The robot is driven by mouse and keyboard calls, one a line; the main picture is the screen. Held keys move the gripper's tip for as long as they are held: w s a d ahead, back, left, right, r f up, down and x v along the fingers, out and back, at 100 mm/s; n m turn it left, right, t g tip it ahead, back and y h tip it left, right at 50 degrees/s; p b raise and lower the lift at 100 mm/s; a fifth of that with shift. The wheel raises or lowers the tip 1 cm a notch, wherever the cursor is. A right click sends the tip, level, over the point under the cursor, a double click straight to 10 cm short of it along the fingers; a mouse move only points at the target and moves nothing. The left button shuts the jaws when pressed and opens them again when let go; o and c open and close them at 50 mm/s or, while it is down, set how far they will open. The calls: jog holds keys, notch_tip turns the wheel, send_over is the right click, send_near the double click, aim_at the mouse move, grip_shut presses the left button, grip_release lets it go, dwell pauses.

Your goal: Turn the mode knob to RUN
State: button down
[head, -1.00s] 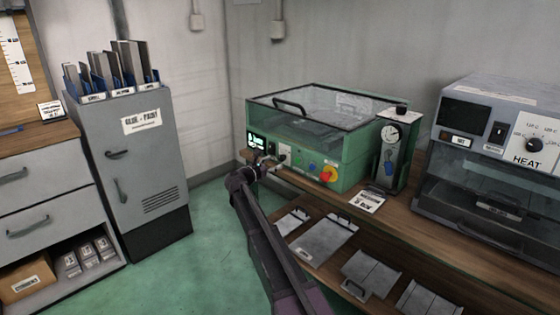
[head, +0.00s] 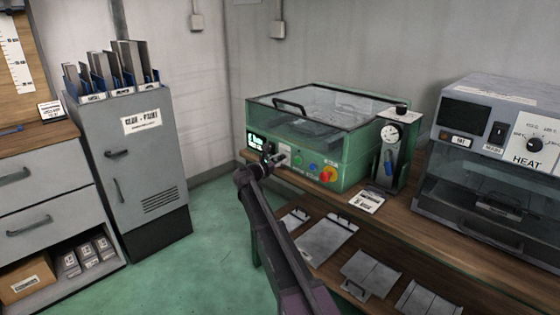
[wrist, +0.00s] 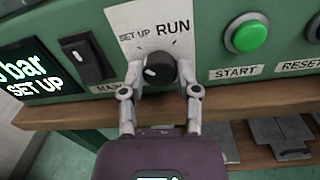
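The mode knob (wrist: 158,69) is a black round knob on a white plate (wrist: 150,25) marked SET UP on the left and RUN on the right. Its white mark is on the left side of its face, toward the SET UP side. My gripper (wrist: 160,72) has one finger on each side of the knob, with what look like small gaps. In the head view my gripper (head: 275,160) is at the front left of the green machine (head: 345,175), and the knob is hard to make out there. The display (wrist: 38,75) reads SET UP.
A black rocker switch (wrist: 88,58) is left of the knob. A green START button (wrist: 246,34) is to the right, with RESET beyond it. A wooden bench edge (wrist: 80,113) runs just below the panel. A gauge stand (head: 393,150) is beside the machine.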

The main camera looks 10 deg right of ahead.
jog(key=shift+m, duration=0.3)
jog(key=m, duration=0.8)
jog(key=shift+w+m+b, duration=0.1)
jog(key=shift+m+b, duration=0.2)
jog(key=shift+m, duration=0.1)
jog(key=m, duration=0.4)
jog(key=shift+m, duration=0.3)
jog(key=m, duration=0.4)
jog(key=shift+h, duration=0.3)
jog(key=shift+m, duration=0.3)
jog(key=shift+c, duration=1.7)
grip_release()
